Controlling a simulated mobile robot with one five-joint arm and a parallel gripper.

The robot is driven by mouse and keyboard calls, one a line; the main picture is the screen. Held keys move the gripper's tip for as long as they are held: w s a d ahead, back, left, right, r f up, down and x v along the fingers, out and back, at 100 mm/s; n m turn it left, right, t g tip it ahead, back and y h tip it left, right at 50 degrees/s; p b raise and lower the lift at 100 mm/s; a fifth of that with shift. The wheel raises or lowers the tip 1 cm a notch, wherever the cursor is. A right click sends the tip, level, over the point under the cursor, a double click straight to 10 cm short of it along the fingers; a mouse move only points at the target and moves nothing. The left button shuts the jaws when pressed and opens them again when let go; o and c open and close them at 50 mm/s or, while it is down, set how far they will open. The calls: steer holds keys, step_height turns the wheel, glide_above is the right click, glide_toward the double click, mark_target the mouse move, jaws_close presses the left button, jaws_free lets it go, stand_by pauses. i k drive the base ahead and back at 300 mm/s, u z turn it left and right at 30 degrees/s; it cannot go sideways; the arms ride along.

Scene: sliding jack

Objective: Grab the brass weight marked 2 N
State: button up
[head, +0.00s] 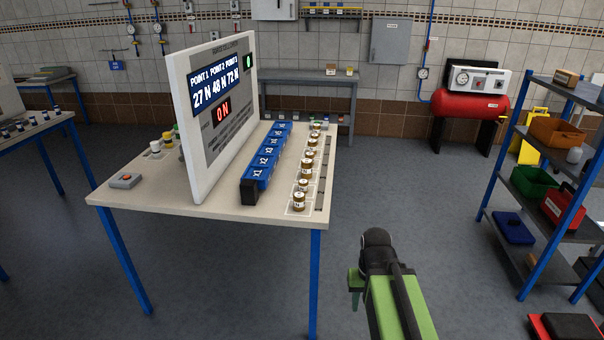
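Several brass weights stand upright in a row along the right side of the table (220,205). The nearest brass weight (299,202) is close to the front right corner. Their marks are too small to read, so I cannot tell which is 2 N. My gripper (356,287) is at the lower middle of the head view, in front of and to the right of the table, apart from the weights. One green part of it shows pointing down. My arm hides the rest, so its opening cannot be judged, and I see nothing held in it.
A blue row of numbered blocks (267,160) lies left of the weights. A tall display panel (212,110) stands beside it, reading 27 N, 48 N, 72 N and 0 N. A shelf rack (540,190) stands at right. The floor between table and rack is clear.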

mark_target(303, 184)
steer(key=u, duration=0.35)
steer(key=i, duration=1.25)
steer(key=u, duration=0.75)
